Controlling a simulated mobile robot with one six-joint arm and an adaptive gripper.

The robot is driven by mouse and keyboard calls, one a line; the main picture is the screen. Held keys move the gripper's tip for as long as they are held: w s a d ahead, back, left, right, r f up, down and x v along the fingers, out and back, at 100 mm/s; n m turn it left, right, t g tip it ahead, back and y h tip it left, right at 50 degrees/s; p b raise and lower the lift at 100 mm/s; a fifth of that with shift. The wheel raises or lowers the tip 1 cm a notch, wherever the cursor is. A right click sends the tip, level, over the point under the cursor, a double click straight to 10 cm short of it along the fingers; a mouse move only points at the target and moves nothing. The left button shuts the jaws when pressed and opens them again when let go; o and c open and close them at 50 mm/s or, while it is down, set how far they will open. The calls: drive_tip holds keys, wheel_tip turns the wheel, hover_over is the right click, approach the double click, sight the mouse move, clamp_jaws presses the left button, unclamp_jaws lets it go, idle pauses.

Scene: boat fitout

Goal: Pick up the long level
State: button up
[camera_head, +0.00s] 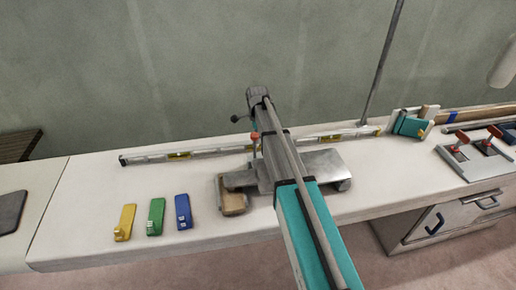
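The long level (215,151) is a thin silvery bar with yellow parts. It lies along the back of the white bench, from the left part to near the thin grey upright pole. Its middle is hidden behind a grey and teal piece of equipment (268,150), and its right part shows beyond that. I cannot make out my gripper in this view, so its place relative to the level and whether it is open or shut do not show.
The bench (90,195) holds yellow (125,222), green (155,216) and blue (183,211) small blocks at front left. The pole (382,62) rises behind the level's right end. Teal-and-wood items (411,125) and red-handled tools (466,157) stand right. A wall rises behind.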

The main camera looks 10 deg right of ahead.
sight(258, 149)
drive_tip(key=shift+f, duration=0.1)
idle(0.3)
drive_tip(key=shift+f+b, duration=2.55)
drive_tip(key=shift+b, duration=0.05)
drive_tip(key=shift+c, duration=0.3)
clamp_jaws()
